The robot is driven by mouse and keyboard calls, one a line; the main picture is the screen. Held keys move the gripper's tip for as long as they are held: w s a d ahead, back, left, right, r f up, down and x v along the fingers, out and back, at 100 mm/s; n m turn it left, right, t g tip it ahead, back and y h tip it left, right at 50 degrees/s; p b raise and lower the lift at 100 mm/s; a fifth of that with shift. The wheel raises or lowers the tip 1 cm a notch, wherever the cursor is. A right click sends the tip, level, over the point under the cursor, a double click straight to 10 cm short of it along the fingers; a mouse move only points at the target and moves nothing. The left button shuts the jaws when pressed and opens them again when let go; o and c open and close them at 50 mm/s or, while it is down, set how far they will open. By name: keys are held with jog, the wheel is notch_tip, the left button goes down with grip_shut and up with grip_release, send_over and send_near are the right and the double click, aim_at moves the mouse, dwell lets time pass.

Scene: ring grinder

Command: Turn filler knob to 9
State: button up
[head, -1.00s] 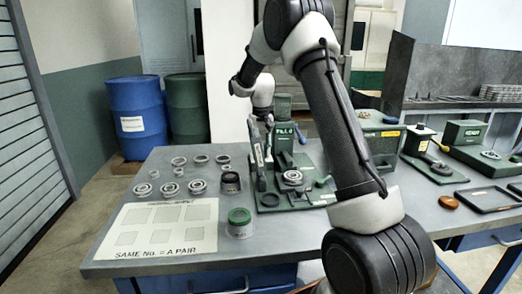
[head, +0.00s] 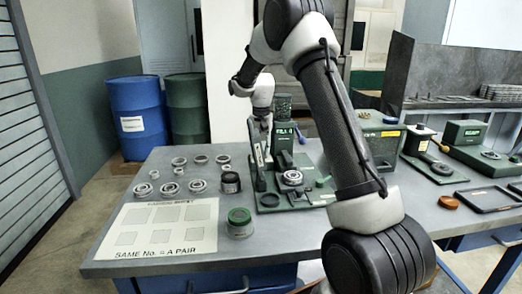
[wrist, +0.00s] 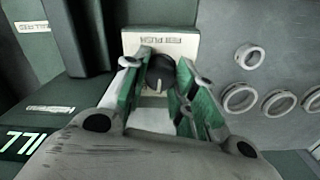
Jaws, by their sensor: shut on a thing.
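The filler (head: 284,133) is a green machine with white lettering on its face, standing on the bench in the head view. Its dark round knob (wrist: 161,70) shows in the wrist view, with a pale pointer line on it, in front of a light label plate (wrist: 182,43). The plate's print is upside down and I cannot read a 9 on it. My gripper (wrist: 158,78) has its green fingers on both sides of the knob and is shut on it. In the head view my gripper (head: 259,155) is at the filler's left side, and the knob is hidden there.
Several metal rings (head: 170,188) and a dark cup (head: 231,183) lie left of the filler. A jar with a green lid (head: 239,222) and a printed sheet (head: 130,215) are nearer the front. Green machines (head: 383,145) crowd the right side.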

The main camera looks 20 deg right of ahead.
jog(key=o, duration=0.8)
notch_tip(320, 180, up, 12)
jog(key=shift+r, duration=0.1)
